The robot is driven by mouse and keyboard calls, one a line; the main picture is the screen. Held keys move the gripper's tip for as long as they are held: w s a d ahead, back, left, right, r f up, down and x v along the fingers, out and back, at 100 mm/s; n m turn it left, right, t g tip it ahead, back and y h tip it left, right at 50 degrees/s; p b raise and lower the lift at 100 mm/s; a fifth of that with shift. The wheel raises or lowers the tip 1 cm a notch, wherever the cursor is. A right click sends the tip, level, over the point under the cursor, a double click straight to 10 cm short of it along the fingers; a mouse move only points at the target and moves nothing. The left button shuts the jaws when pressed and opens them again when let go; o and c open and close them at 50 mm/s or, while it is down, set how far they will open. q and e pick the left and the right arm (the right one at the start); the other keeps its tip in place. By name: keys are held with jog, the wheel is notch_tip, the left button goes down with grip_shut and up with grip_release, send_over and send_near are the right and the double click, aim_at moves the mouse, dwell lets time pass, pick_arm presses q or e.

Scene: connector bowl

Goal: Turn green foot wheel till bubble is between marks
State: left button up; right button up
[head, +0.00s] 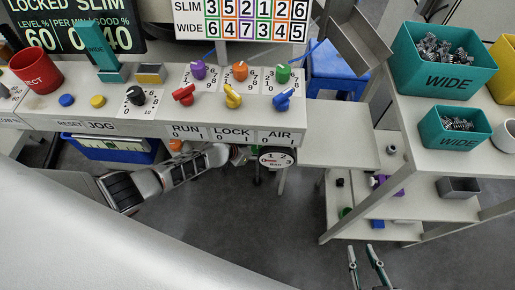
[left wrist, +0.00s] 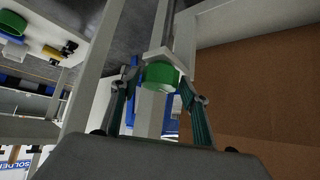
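The green foot wheel (left wrist: 162,75) shows in the left wrist view, below a pale plate on a grey leg. My left gripper (left wrist: 160,84) has one finger on each side of it, with the fingertips close to its rim. I cannot tell if they press on it. In the head view my left gripper (head: 254,168) is under the bench front, mostly hidden by the bench and a round label plate. My right gripper (head: 365,256) is open and empty above the floor at the lower right. I cannot make out the bubble or its marks in either view.
The bench (head: 130,125) carries knobs, switches and a red mug (head: 37,70). A round label plate (head: 276,159) hangs at its front edge. At right a shelf rack (head: 440,150) holds teal bins (head: 432,60) of metal parts. The floor (head: 280,230) between is clear.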

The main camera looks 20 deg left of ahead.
pick_arm(q)
jog(key=shift+s+a+r, duration=0.15)
jog(key=shift+s+r, duration=0.3)
jog(key=v, duration=1)
jog(key=shift+s+a+r, duration=0.15)
jog(key=shift+s+r, duration=0.1)
jog(key=shift+r, duration=0.05)
dwell(0.7)
